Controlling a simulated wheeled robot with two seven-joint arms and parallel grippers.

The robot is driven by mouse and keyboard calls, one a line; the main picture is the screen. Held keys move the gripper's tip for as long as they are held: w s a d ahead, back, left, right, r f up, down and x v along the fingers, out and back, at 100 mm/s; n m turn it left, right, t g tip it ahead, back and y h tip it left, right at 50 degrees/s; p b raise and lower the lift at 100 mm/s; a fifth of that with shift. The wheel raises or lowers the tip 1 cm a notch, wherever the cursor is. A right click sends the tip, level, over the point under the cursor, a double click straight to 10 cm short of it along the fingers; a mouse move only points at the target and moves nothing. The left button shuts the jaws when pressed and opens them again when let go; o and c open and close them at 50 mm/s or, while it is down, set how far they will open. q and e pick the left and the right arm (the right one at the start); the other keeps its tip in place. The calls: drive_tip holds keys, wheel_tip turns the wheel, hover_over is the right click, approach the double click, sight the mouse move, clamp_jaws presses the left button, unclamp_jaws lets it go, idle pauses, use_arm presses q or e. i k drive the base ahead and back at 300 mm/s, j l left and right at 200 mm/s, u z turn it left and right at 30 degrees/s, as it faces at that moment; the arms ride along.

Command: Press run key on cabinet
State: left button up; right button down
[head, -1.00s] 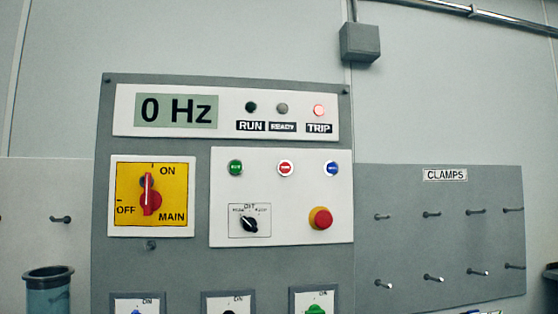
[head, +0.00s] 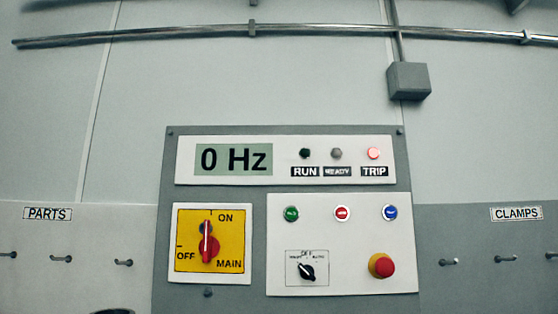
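The grey cabinet (head: 260,227) stands against the wall in the middle of the head view. Its display (head: 234,159) reads 0 Hz. The RUN lamp (head: 305,153) is dark, the READY lamp (head: 336,154) is grey, and the TRIP lamp (head: 373,153) glows red. Below them sit a green key (head: 291,214), a red key (head: 342,213) and a blue key (head: 390,212); their small legends are not readable. A red main switch (head: 208,243) on a yellow plate has its handle upright, toward ON. Neither gripper is in view.
A black selector (head: 307,272) and a red emergency knob (head: 381,265) sit below the keys. Pegboards labelled PARTS (head: 47,213) and CLAMPS (head: 516,213) flank the cabinet, with protruding pegs. A pipe (head: 290,29) runs along the wall to a grey box (head: 408,80).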

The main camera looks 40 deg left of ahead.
sight(291, 214)
drive_tip(key=u, duration=1.35)
